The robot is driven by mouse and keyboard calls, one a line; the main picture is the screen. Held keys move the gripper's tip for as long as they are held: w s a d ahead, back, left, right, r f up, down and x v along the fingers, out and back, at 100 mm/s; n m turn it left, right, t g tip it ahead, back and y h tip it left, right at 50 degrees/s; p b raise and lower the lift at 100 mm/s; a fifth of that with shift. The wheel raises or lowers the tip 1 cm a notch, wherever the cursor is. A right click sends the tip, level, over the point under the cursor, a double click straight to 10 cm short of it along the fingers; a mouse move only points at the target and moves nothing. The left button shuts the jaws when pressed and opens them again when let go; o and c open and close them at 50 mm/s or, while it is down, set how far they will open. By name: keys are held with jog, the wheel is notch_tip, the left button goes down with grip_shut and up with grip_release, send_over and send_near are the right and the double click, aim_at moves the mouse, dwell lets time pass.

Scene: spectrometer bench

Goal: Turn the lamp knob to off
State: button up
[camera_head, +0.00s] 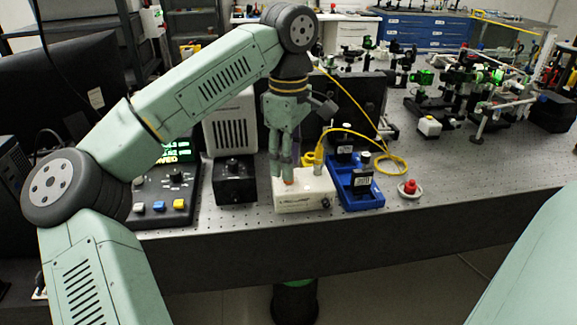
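My gripper (285,170) points down over a white box (303,198) near the bench's front edge. Its fingers look close together, and a small orange-pink spot (288,181) shows at the fingertips on top of the box. I cannot tell if the fingers are touching it or closed on it. No knob is clearly marked as the lamp knob; one may be hidden behind the fingers. A black box (236,187) left of the gripper has a dark knob on top. A control panel (152,203) further left also carries a dark knob (176,175).
A blue tray (362,197) with black-capped items stands just right of the white box. A yellow cable (398,160) loops behind it. A red button (410,186) on a white base sits further right. Optics (470,80) fill the back right; the bench's front right is clear.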

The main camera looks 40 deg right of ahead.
jog(key=shift+f, duration=1.3)
jog(key=shift+c, duration=0.5)
grip_shut()
